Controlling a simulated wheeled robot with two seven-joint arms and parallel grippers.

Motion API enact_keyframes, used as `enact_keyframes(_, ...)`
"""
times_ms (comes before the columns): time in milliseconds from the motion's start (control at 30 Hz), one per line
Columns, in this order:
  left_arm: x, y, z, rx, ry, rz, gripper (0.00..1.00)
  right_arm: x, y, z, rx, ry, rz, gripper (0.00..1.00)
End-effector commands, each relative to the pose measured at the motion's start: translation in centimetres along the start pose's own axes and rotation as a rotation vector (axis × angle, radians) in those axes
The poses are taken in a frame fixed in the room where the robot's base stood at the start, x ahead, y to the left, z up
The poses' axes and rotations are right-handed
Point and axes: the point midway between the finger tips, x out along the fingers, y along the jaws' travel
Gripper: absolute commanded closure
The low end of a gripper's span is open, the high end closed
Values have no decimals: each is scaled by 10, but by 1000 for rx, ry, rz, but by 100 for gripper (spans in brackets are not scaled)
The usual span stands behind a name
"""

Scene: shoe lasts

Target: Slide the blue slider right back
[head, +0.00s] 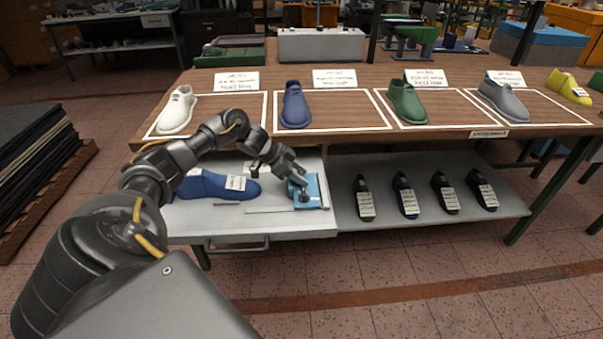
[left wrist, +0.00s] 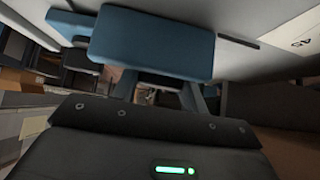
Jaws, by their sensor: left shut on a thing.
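The blue slider (head: 315,190) sits at the right end of the pale pulled-out drawer (head: 200,227), with a thin dark line running left from its front edge. My left gripper (head: 301,186) comes down on the slider from the upper left and is shut on it; the fingers hide part of the slider, and the exact grip is small. In the left wrist view, the slider (left wrist: 150,42) fills the upper middle as a flat blue block, just past my left fingers (left wrist: 158,90). My right gripper is not in view.
A blue shoe last (head: 215,186) with a tag lies left in the drawer. Several dark lasts stand on the grey shelf (head: 445,225) to the right. The wooden tabletop (head: 345,85) above carries several coloured lasts with cards and overhangs the drawer's back.

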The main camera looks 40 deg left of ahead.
Motion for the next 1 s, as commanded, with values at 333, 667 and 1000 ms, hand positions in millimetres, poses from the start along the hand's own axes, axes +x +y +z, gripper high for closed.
enact_keyframes(333, 0, 0, -2, 1, 6, 0, 35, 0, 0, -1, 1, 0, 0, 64)
enact_keyframes(667, -15, -1, -2, 1, 5, -1, 35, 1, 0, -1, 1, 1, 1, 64)
enact_keyframes(1000, -80, 0, 0, 2, 3, -1, 35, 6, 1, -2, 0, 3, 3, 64)
